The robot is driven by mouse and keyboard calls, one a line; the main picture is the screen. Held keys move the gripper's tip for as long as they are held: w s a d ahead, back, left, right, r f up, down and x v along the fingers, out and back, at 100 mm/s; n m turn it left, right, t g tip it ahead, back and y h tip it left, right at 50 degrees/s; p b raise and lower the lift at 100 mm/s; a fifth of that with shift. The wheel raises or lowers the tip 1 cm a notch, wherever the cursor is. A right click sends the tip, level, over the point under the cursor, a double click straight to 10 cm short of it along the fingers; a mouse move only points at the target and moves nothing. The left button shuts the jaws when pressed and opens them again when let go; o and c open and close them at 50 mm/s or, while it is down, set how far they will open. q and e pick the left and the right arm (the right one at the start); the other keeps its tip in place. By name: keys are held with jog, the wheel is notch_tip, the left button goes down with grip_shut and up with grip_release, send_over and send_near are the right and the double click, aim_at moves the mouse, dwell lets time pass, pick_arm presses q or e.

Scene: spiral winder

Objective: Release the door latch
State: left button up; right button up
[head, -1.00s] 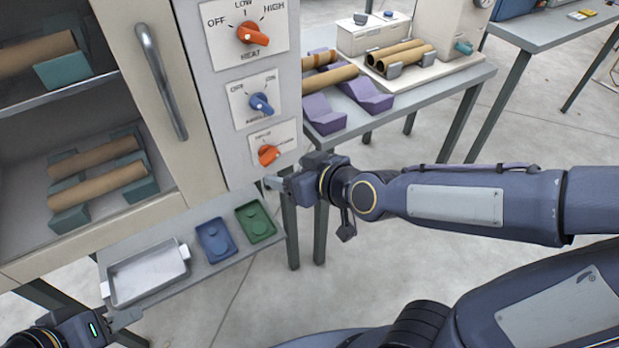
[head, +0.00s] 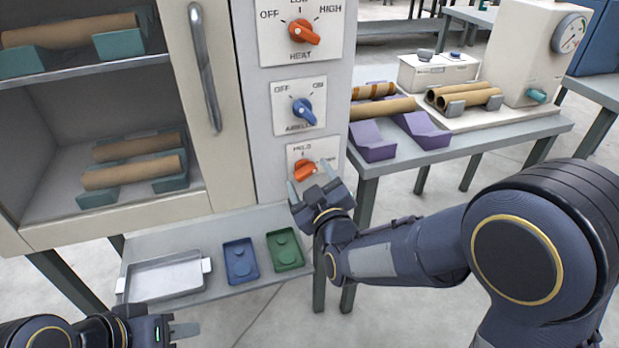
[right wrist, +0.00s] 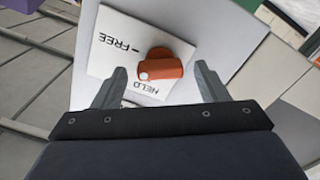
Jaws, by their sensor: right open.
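The door latch knob (head: 304,171) is orange, on a small white plate marked HELD and FREE at the bottom of the control panel. In the right wrist view the knob (right wrist: 165,64) lies ahead between my fingertips, with a white dot at its left end. My right gripper (head: 311,181) is open and empty, its fingers (right wrist: 162,85) spread on either side of the knob, apparently not touching it. My left gripper (head: 184,330) is low at the lower left, away from the knob; its jaw opening is unclear. The cabinet door's long grey handle (head: 205,68) is upper left.
Above the latch are a blue knob (head: 302,111) and an orange heat knob (head: 303,31). A metal tray (head: 165,277), a blue tray (head: 240,260) and a green tray (head: 285,249) sit on the shelf below. A side table (head: 445,150) with purple cradles stands right.

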jog(key=shift+w+a, duration=0.2)
jog(key=shift+w, duration=0.4)
jog(key=c, duration=1)
jog(key=shift+f+m+b, duration=0.2)
jog(key=shift+m+b, duration=1.5)
jog(key=shift+b, duration=0.1)
jog(key=shift+r+m+b, duration=0.15)
jog(key=shift+m+b, duration=0.85)
jog(key=shift+m, duration=0.3)
jog(key=o, duration=1)
